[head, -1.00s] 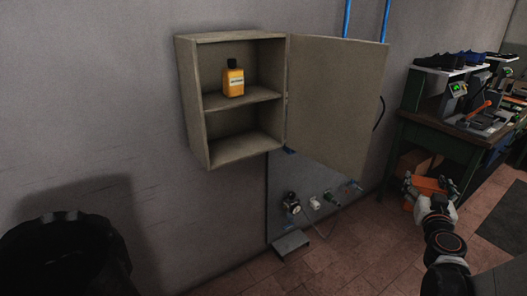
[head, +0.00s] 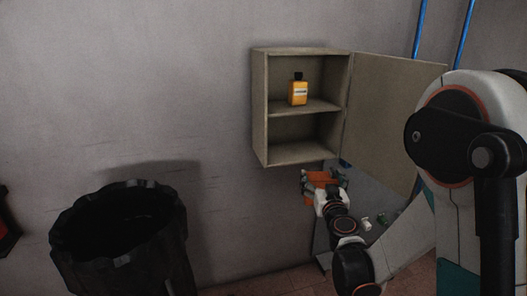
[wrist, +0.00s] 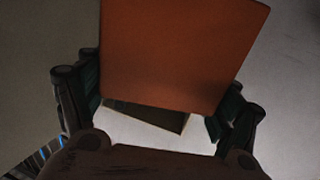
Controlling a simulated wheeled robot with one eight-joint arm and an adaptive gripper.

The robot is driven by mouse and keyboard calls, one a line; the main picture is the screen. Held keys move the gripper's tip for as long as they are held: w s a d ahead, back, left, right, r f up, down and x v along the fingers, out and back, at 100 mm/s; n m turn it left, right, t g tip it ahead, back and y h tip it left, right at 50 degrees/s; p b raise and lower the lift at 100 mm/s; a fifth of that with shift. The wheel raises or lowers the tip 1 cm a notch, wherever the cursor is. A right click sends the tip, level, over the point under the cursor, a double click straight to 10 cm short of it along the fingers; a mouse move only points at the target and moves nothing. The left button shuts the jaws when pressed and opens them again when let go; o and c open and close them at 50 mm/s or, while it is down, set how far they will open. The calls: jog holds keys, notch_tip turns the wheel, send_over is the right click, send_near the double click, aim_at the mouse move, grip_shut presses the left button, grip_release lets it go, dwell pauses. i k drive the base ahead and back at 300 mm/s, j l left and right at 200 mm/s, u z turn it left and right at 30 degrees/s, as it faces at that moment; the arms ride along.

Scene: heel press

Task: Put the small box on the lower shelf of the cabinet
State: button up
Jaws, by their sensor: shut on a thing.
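The small orange box (wrist: 180,50) fills the top middle of the wrist view, between the two fingers of my gripper (wrist: 165,110). In the head view my gripper (head: 322,186) is shut on the orange box (head: 320,177), just below and in front of the cabinet's lower right corner. The cabinet (head: 259,110) hangs on the wall with its door (head: 390,110) swung open to the right. The lower shelf (head: 295,153) looks empty. A yellow bottle (head: 298,94) stands on the upper shelf (head: 305,107).
A black bin (head: 120,260) stands at the lower left. The open door is to the right of the cabinet, partly behind my arm. A grey panel with fittings (head: 372,205) is below the door. The wall left of the cabinet is bare.

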aim_at(312, 148)
jog(key=i+l+u, duration=0.25)
jog(key=i+l, duration=0.25)
jog(key=i+l+u, duration=0.2)
jog(key=i+l, duration=0.25)
jog(key=l, duration=0.15)
